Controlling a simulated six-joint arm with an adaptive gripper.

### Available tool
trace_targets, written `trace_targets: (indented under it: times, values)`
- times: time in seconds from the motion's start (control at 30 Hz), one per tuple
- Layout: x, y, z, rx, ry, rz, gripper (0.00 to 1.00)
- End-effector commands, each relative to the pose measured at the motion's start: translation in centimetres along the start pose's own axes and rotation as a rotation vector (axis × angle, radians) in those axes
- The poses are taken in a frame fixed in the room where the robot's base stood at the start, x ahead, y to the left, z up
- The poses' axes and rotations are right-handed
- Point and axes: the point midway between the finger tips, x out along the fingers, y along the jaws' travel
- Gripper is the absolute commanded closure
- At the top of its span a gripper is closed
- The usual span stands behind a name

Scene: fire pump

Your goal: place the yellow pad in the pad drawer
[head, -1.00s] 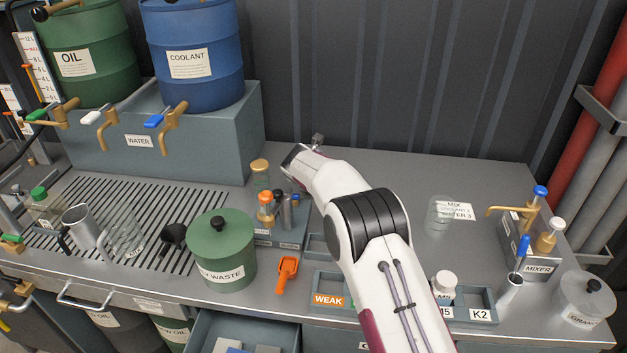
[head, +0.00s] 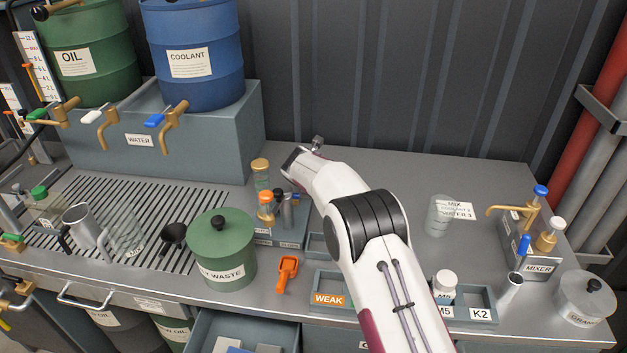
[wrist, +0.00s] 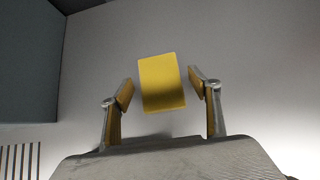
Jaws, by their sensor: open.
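The yellow pad (wrist: 162,83) lies flat on the grey bench top in the wrist view, slightly turned. My gripper (wrist: 165,91) is open, with one finger on each side of the pad and a gap on both sides. I cannot tell how high the fingers are above the bench. In the head view my arm hides the pad and the fingers. An open drawer (head: 200,330) shows at the bottom of the head view, with grey and bluish flat pieces inside. No label on it is readable.
A green waste bin (head: 222,262), an orange scoop (head: 287,272) and a rack of bottles (head: 280,235) stand left of my arm. A WEAK tray (head: 329,299) lies at the front edge. A clear beaker (head: 437,217) stands right. The back middle bench is clear.

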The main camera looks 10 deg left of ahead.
Motion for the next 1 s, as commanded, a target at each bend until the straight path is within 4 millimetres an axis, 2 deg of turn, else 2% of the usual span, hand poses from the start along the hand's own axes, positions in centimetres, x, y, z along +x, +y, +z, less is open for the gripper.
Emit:
trace_targets:
  times: [0.43,1.0]
  values:
    - [-1.4,0.0,0.1,0.000,0.000,0.000,0.38]
    - [-6.5,0.1,0.1,-0.001,0.000,0.001,0.38]
